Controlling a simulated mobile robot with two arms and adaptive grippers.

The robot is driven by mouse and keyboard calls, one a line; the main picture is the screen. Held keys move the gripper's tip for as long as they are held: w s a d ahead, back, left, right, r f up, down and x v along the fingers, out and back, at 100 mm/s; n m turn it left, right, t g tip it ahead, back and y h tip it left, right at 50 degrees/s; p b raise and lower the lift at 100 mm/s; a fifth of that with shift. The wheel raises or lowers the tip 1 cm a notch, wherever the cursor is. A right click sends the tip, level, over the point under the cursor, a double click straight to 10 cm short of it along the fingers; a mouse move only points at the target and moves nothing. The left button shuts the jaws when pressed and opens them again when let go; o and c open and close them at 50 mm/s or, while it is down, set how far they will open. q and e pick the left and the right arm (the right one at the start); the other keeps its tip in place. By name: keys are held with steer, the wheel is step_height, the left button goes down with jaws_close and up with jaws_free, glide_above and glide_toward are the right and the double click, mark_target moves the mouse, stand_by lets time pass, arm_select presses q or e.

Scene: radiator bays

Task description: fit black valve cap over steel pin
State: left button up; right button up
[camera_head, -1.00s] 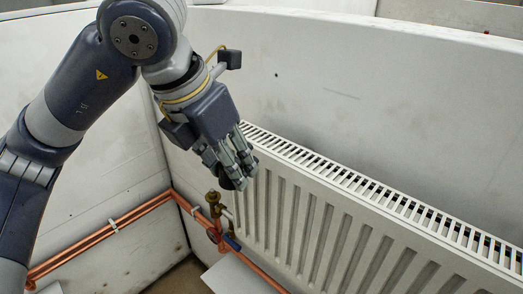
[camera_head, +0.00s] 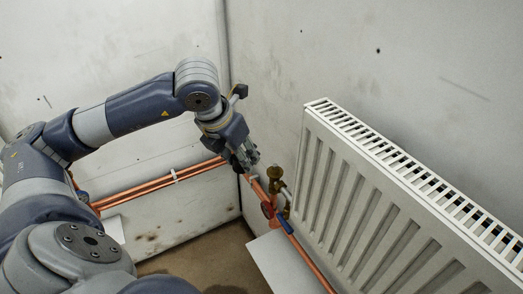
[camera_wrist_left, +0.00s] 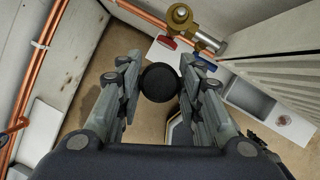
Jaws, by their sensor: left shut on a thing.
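My left gripper (camera_head: 245,164) is shut on the black valve cap (camera_wrist_left: 160,82). The cap shows as a dark round piece between the fingers in the left wrist view, and I cannot make it out clearly in the head view. The brass valve (camera_head: 277,181) stands at the radiator's left end, to the right of and slightly lower than my gripper in the head view. It also shows at the top of the left wrist view (camera_wrist_left: 181,17), apart from the cap. The steel pin is too small to tell clearly. My right gripper is not in view.
The white radiator (camera_head: 375,205) stands along the right wall. Copper pipes (camera_head: 160,185) run along the left wall to the corner and continue past the valve. A blue-handled fitting (camera_head: 285,222) sits below the valve. A pale panel (camera_head: 268,262) lies beneath. Brown floor is open at left.

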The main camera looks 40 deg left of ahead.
arm_select(q)
steer(key=shift+w+a+f, duration=0.25)
steer(key=shift+a+f, duration=0.3)
steer(key=shift+a, duration=0.25)
steer(key=shift+w+d+r+p, duration=0.15)
steer(key=shift+w+p, duration=0.2)
steer(key=shift+p, duration=0.3)
steer(key=w+d+f+p, duration=0.1)
steer(key=w, duration=0.2)
steer(key=w+d+f+p, duration=0.1)
steer(key=w+p, duration=0.1)
steer(key=w, duration=0.1)
steer(key=w+d+f+p, duration=0.1)
steer(key=w+d+p, duration=0.1)
steer(key=w, duration=0.1)
steer(key=shift+b+x, duration=0.6)
steer(key=shift+x, duration=0.35)
steer(key=shift+s+r, duration=0.1)
steer(key=shift+s, duration=0.1)
